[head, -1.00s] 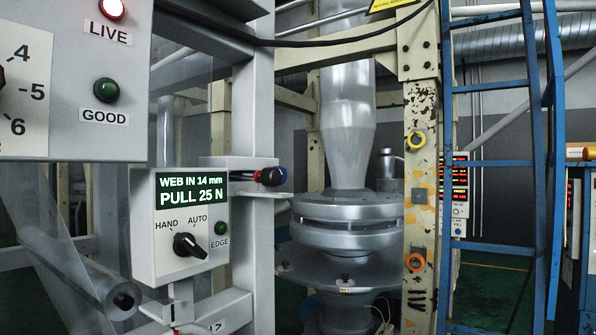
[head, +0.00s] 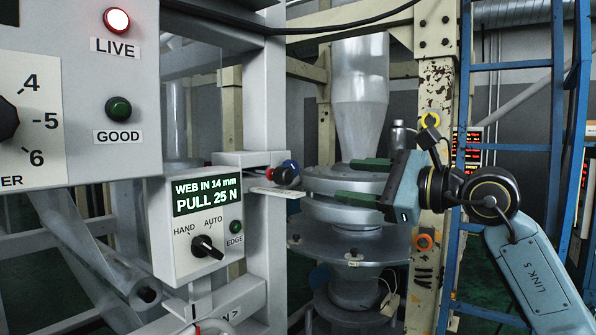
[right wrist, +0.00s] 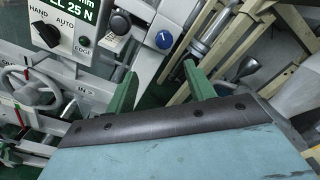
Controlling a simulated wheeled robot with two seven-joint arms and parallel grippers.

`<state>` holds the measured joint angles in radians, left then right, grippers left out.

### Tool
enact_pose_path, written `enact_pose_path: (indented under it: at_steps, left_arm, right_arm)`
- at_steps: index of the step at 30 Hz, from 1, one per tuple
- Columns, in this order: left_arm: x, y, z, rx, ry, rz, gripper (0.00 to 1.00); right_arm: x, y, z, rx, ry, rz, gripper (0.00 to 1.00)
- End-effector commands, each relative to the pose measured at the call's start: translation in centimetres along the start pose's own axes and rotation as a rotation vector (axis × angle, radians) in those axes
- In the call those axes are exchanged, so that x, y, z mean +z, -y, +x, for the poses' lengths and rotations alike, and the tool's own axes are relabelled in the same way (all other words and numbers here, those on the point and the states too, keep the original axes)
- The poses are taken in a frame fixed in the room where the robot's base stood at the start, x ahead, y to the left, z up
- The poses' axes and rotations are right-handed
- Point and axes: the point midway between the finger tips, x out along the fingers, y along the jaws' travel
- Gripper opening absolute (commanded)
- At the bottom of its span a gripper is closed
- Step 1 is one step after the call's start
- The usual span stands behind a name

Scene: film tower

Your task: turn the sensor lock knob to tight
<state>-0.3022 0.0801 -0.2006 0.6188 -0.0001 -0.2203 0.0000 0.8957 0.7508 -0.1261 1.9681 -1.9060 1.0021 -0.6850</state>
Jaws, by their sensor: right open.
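A dark round knob with blue and red parts (head: 286,174) sits on the rail to the right of the grey control box (head: 165,245). In the right wrist view a blue-faced knob with a white mark (right wrist: 163,39) and a black knob (right wrist: 119,23) show there. I cannot read which is the sensor lock knob or a tight mark. My right gripper (head: 344,180) is open and empty, its green fingers pointing left toward the knob, with a gap between. In the wrist view the fingertips (right wrist: 160,72) straddle the line to the blue-faced knob. My left gripper is out of view.
The box's screen (head: 207,194) reads WEB IN 14 mm, PULL 25 N, above a HAND/AUTO switch (head: 207,247). A larger panel (head: 75,130) hangs at upper left. A grey metal tower (head: 355,205) stands behind my gripper. A blue ladder (head: 510,150) rises at the right.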

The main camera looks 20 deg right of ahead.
Motion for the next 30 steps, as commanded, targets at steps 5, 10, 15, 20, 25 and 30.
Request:
enact_pose_path:
  at_steps: [5,10,15,20,25,30]
  left_arm:
    - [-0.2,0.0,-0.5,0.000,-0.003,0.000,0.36]
    - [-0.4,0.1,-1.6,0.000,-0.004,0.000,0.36]
    - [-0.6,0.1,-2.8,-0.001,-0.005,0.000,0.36]
    - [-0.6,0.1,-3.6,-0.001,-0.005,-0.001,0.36]
    - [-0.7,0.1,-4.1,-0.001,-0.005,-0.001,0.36]
    - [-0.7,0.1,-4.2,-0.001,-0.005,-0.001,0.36]
  right_arm:
    - [1.0,0.7,0.4,-0.021,-0.019,-0.069,0.54]
    - [1.1,0.8,3.5,-0.019,-0.016,-0.063,0.54]
    - [1.1,0.9,7.2,-0.019,-0.015,-0.060,0.54]
    - [0.9,0.9,10.2,-0.019,-0.016,-0.061,0.54]
    - [0.8,0.9,12.1,-0.020,-0.017,-0.062,0.54]
    - [0.7,0.9,12.8,-0.021,-0.018,-0.064,0.54]
